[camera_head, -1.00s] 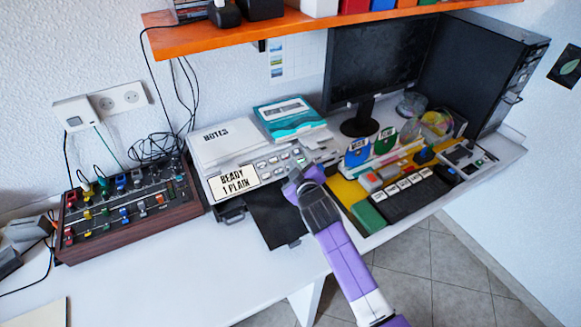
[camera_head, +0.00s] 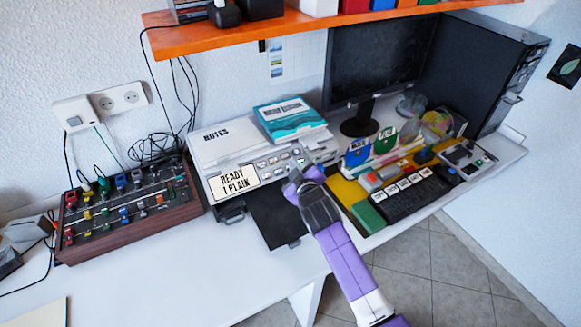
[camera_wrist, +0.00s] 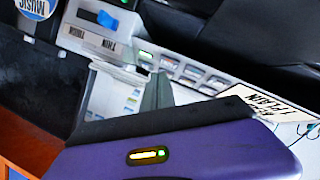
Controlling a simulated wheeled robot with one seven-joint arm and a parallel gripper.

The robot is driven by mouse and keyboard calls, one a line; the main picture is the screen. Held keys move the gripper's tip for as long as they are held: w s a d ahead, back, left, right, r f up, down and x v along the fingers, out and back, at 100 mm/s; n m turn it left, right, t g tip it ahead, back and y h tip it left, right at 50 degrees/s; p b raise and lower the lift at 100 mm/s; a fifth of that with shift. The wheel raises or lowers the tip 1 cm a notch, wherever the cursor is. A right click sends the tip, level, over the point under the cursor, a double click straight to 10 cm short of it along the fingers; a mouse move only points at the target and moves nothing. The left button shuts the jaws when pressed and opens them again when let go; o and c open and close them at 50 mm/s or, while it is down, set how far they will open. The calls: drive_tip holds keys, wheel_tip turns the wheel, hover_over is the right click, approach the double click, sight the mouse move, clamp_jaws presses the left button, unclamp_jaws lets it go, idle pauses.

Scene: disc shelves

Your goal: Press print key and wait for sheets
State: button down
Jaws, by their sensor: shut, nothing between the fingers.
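The printer (camera_head: 222,157) stands on the desk, with the word NOTES on its top and a display card (camera_head: 234,181) reading READY 1 PLAIN. A row of small keys (camera_head: 272,161) runs along its front panel to the right of the display. The keys also show in the wrist view (camera_wrist: 190,72), where one key (camera_wrist: 146,56) has a green light. My gripper (camera_head: 297,163) is shut and empty at the right end of the key row. In the wrist view its fingertips (camera_wrist: 157,88) are close to the keys; I cannot tell if they touch. A dark tray (camera_head: 268,218) below the printer shows no sheets.
A mixer box (camera_head: 125,208) with coloured knobs stands left of the printer. A teal book (camera_head: 290,119) lies on the printer.

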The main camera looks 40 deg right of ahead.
drive_tip(key=shift+w+f+b, duration=0.25)
drive_tip(key=shift+f+b, duration=0.1)
drive_tip(key=shift+b, duration=0.05)
drive_tip(key=shift+w+d+f+b, duration=0.1)
drive_tip(key=shift+w+f+b, duration=0.05)
drive_tip(key=shift+f+b, duration=0.25)
idle(0.9)
drive_tip(key=shift+r, duration=0.1)
drive_tip(key=shift+s+r+p, duration=0.4)
drive_tip(key=shift+r+p, duration=0.25)
drive_tip(key=shift+p, duration=0.2)
drive_tip(key=shift+r, duration=0.15)
